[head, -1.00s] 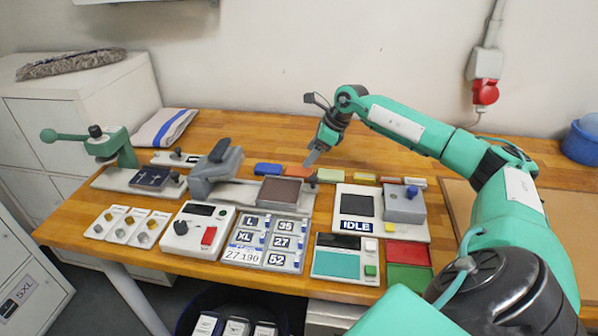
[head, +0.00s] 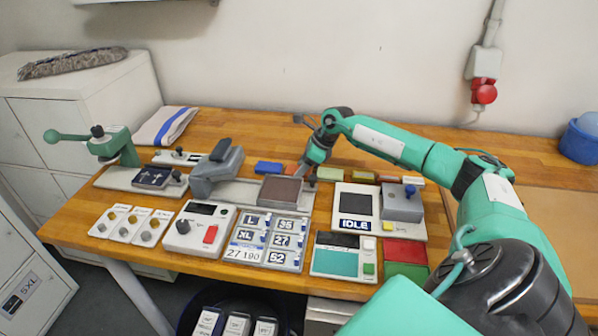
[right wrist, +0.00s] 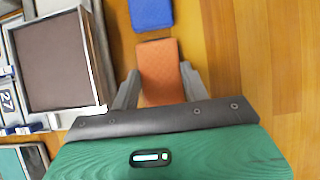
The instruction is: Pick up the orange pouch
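The orange pouch (right wrist: 158,66) lies flat on the wooden table in the right wrist view, just below a blue pouch. My right gripper (right wrist: 159,76) is open, with one finger on each side of the orange pouch. Whether the fingers touch it I cannot tell. In the head view only a small part of the orange pouch (head: 291,167) shows; my right gripper (head: 307,177) covers the rest. My left gripper is not in view.
The blue pouch (head: 268,168) lies left of the orange one and a pale green pouch (head: 328,173) lies to the right. A brown-topped tray (head: 281,190) stands close in front. Bare table (head: 262,132) lies behind the pouches.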

